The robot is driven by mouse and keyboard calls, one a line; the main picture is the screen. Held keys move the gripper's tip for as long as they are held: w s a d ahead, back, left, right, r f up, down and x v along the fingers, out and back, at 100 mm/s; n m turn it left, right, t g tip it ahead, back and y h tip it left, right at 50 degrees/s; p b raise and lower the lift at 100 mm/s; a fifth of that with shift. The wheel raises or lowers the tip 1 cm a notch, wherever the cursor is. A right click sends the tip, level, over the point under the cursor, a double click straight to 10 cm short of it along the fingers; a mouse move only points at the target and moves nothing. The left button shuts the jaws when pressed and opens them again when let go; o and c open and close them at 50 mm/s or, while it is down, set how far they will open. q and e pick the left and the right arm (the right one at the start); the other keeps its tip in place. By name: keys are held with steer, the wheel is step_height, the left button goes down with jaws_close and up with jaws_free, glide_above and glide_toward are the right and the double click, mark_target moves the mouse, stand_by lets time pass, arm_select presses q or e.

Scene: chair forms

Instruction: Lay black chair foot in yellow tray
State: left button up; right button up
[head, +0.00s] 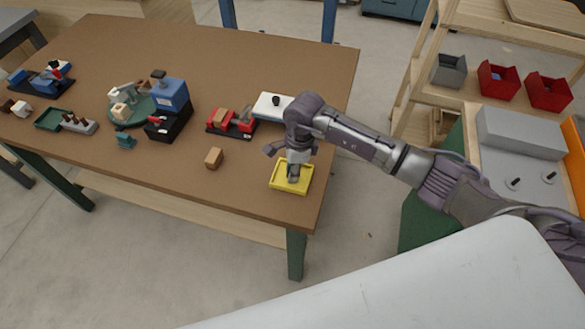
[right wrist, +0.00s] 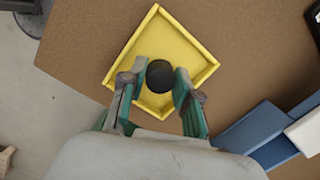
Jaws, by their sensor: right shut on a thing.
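The yellow tray (head: 277,187) lies near the front right corner of the brown table; it also fills the middle of the right wrist view (right wrist: 195,60). My right gripper (head: 293,174) is over the tray, pointing down. In the right wrist view its two fingers are shut on the black chair foot (right wrist: 160,76), a round dark piece. The foot is above the inside of the tray; I cannot tell if it touches the floor of the tray. In the head view the gripper hides the foot. My left gripper is not in view.
A small wooden block (head: 214,157) lies left of the tray. A white-topped blue block (head: 265,106) with a black knob stands behind it, beside a red fixture (head: 222,120). Red bins (head: 498,82) sit on the right shelf. The table's front and right edges are close to the tray.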

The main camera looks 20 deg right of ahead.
steer(key=shift+f, duration=0.25)
steer(key=o, duration=0.9)
steer(key=o, duration=0.5)
steer(key=shift+c, duration=0.2)
steer(key=shift+r, duration=0.1)
steer(key=shift+r+p, duration=1.75)
steer(key=shift+r, duration=1.2)
